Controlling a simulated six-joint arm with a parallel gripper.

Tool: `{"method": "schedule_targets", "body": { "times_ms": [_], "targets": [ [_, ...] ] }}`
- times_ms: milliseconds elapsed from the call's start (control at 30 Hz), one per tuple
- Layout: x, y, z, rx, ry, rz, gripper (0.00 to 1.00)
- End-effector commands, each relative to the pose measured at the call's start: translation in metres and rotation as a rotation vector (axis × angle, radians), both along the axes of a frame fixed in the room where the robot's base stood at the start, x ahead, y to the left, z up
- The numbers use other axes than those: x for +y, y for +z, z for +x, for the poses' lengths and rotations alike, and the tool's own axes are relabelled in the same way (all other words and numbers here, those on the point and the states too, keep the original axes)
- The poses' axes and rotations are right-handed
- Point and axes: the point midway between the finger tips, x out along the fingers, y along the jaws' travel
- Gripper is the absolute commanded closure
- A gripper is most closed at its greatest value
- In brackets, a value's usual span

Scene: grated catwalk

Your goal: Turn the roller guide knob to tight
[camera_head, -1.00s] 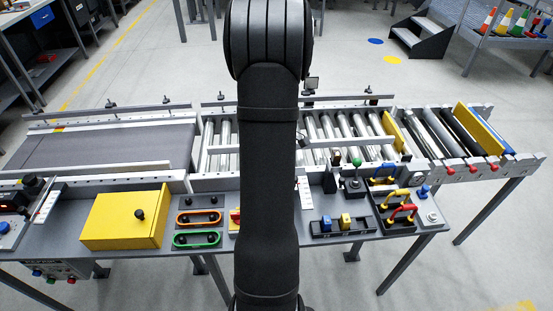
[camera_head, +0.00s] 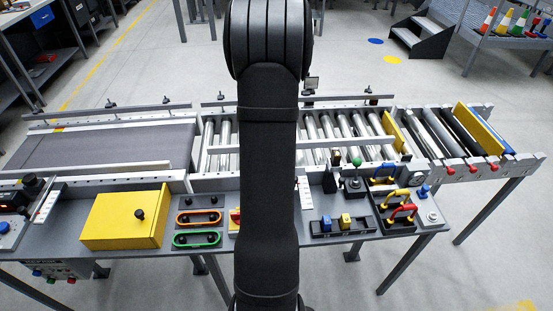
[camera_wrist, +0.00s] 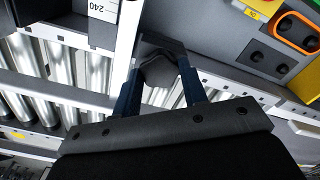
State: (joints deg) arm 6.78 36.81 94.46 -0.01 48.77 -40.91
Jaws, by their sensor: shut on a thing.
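The dark, faceted roller guide knob (camera_wrist: 158,74) shows in the wrist view, between the two blue-grey fingers of my gripper (camera_wrist: 158,82). The fingers are shut on its sides. Its lower part is hidden by my gripper body, and I cannot read any tight mark. In the head view my own black arm hides this knob and my gripper.
An orange-rimmed handle (camera_wrist: 284,16) is at the upper right. In the head view, a yellow box (camera_head: 120,222) and the roller conveyor (camera_head: 345,130) flank my arm.

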Motion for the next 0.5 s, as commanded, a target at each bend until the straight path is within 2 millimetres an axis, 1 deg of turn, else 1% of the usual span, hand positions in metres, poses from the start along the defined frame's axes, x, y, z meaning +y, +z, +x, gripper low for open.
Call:
{"method": "schedule_targets", "body": {
  "times_ms": [500],
  "targets": [
    [0.0003,0.0007,0.0009,-0.003,-0.49,0.001,0.84]
  ]
}}
